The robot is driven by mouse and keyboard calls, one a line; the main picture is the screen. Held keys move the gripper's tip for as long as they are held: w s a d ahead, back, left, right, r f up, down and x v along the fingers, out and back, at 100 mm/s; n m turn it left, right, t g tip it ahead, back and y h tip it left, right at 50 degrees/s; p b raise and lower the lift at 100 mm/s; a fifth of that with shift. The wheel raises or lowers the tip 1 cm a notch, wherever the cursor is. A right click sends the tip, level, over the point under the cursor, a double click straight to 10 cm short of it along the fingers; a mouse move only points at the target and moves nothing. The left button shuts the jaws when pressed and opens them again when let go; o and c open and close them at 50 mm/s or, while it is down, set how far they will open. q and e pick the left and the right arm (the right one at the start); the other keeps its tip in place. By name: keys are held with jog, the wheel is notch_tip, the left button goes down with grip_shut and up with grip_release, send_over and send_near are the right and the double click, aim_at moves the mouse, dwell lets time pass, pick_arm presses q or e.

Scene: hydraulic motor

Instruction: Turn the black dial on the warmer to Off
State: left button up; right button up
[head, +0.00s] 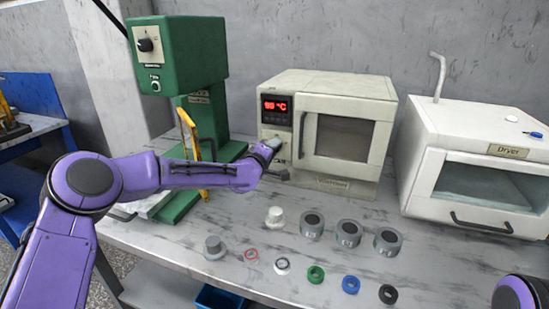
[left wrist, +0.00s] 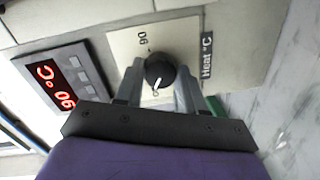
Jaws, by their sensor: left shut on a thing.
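The warmer (head: 345,90) is a cream box with a windowed door at the back middle of the bench. Its red display (head: 276,108) reads 90 °C, and it also shows in the left wrist view (left wrist: 63,83). The black dial (left wrist: 160,70) sits on a pale plate marked 90 and labelled "Heat °C". Its white pointer faces the lower edge of the plate, by a small mark too small to read surely. My left gripper (left wrist: 160,82) is shut on the dial, a finger on each side. In the head view my left gripper (head: 272,145) hides the dial.
A green press (head: 180,55) stands left of the warmer, and a white dryer (head: 480,165) stands at right. Grey cylinders (head: 348,232) and several coloured rings (head: 316,274) lie on the bench in front. Part of my right arm shows at the bottom right.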

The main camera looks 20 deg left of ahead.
pick_arm(q)
jog(key=shift+d+f+n+b, duration=0.1)
jog(key=shift+f+n+b, duration=0.1)
jog(key=shift+n+b, duration=0.65)
jog(key=shift+n, duration=0.25)
jog(key=o, duration=1)
jog(key=shift+r, duration=0.1)
jog(key=shift+o, duration=0.2)
jog(key=s+a+b, duration=0.1)
jog(key=s, duration=0.9)
jog(key=shift+s+r, duration=0.25)
jog(key=shift+r, duration=0.1)
